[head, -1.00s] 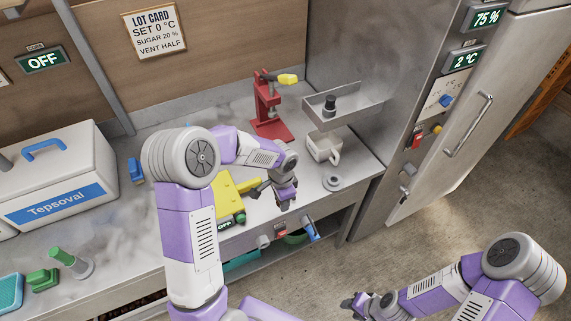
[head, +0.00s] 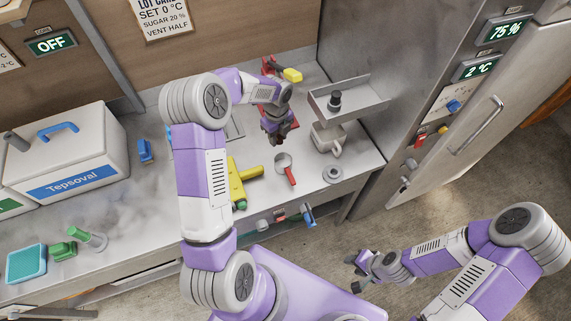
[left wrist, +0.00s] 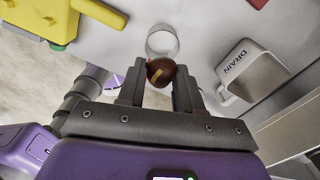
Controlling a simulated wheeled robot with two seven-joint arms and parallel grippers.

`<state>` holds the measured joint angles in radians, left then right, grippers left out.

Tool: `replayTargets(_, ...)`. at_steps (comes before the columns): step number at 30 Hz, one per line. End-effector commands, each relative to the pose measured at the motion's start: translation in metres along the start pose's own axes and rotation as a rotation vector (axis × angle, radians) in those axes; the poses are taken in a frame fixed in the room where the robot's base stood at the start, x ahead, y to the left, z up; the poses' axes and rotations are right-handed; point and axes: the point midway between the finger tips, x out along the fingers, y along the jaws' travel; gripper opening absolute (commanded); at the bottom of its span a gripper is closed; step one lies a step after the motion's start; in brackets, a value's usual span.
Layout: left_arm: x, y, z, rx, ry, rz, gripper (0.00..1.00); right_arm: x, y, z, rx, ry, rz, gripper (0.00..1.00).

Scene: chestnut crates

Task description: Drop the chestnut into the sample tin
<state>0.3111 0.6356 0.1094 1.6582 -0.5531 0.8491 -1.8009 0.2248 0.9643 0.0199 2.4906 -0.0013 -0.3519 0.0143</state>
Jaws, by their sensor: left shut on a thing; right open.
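My left gripper (head: 273,140) is over the counter in front of the red stand. In the left wrist view its fingers (left wrist: 160,90) are shut on a brown chestnut (left wrist: 158,72) with a pale patch. Just beyond the chestnut is a round pale vessel (left wrist: 162,40), partly hidden by it; it may be the sample tin. In the head view a round grey cup with a red handle (head: 284,161) lies just in front of my left gripper; I cannot tell whether it is that vessel. My right gripper (head: 357,273) is open and empty, low over the floor.
A mug marked DRAIN (left wrist: 247,70) stands to the right, below a grey shelf (head: 350,101). A yellow tool (head: 240,177) lies to the left. A grey ring (head: 332,174) lies near the front edge. The red stand (head: 290,122) is behind.

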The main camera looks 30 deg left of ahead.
Motion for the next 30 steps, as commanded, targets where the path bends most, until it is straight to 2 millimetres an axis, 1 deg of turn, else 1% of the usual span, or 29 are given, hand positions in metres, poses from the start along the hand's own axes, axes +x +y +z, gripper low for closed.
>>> replayTargets(1, 0.007, 0.0, 0.0, -0.001, 0.0, 0.001, 0.07, 0.005, 0.002, 0.0, 0.0, -0.001, 0.0, 0.43)
replayTargets(13, 0.051, 0.0, 0.0, -0.002, 0.0, 0.001, 0.07, 0.037, 0.014, -0.001, 0.0, -0.001, 0.0, 0.43)
replayTargets(17, 0.057, 0.0, 0.0, -0.002, 0.0, 0.0, 0.07, 0.04, 0.015, -0.002, 0.0, 0.0, 0.0, 0.43)
replayTargets(24, 0.055, 0.0, 0.0, -0.002, -0.001, 0.0, 0.07, 0.039, 0.015, -0.002, 0.0, 0.0, 0.0, 0.43)
replayTargets(25, 0.055, 0.0, 0.0, -0.002, -0.001, 0.0, 0.39, 0.039, 0.015, -0.002, 0.0, 0.0, 0.0, 0.43)
replayTargets(30, 0.055, 0.0, 0.0, -0.003, -0.001, 0.0, 0.65, 0.039, 0.015, -0.002, 0.0, 0.0, 0.0, 0.43)
